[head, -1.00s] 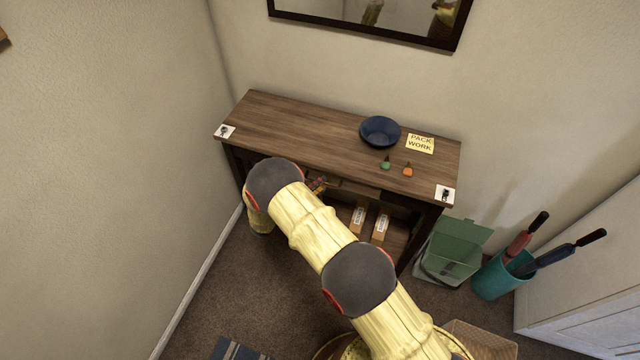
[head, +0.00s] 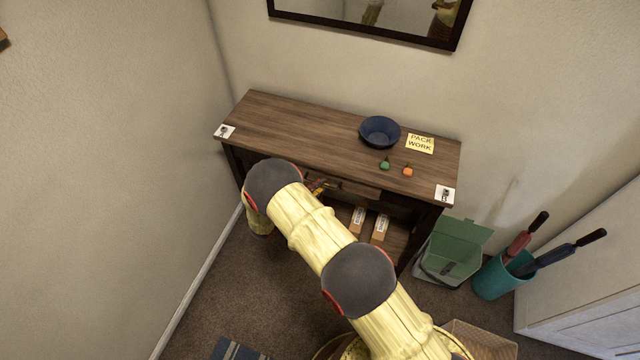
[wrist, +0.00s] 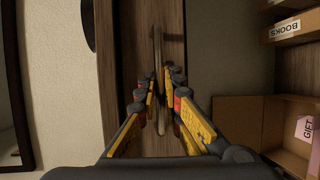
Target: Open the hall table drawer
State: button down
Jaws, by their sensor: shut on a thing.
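The hall table (head: 290,125) is dark wood and stands against the wall. Its drawer front (head: 358,188) shows under the top in the head view, partly behind my arm; it looks about flush with the table. In the wrist view the drawer front (wrist: 172,25) runs up the middle, with a long bar handle (wrist: 158,45) along it. My gripper (wrist: 159,82) is shut on the handle, with a yellow-and-black finger on either side. In the head view my gripper (head: 316,186) is small and partly hidden by my arm.
A blue bowl (head: 380,131), a yellow note (head: 420,144) and small green and orange tags lie on the tabletop. Boxes (head: 380,226) sit on the lower shelf. A green bin (head: 455,250) and teal umbrella holder (head: 500,277) stand right. A wall is close at left.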

jog(key=s+a+b, duration=0.1)
jog(key=s+a, duration=0.4)
jog(key=s, duration=0.9)
jog(key=shift+s+a, duration=0.15)
jog(key=shift+a, duration=0.05)
jog(key=c, duration=2.2)
grip_release()
jog(key=v, duration=1.2)
jog(key=shift+r, duration=0.1)
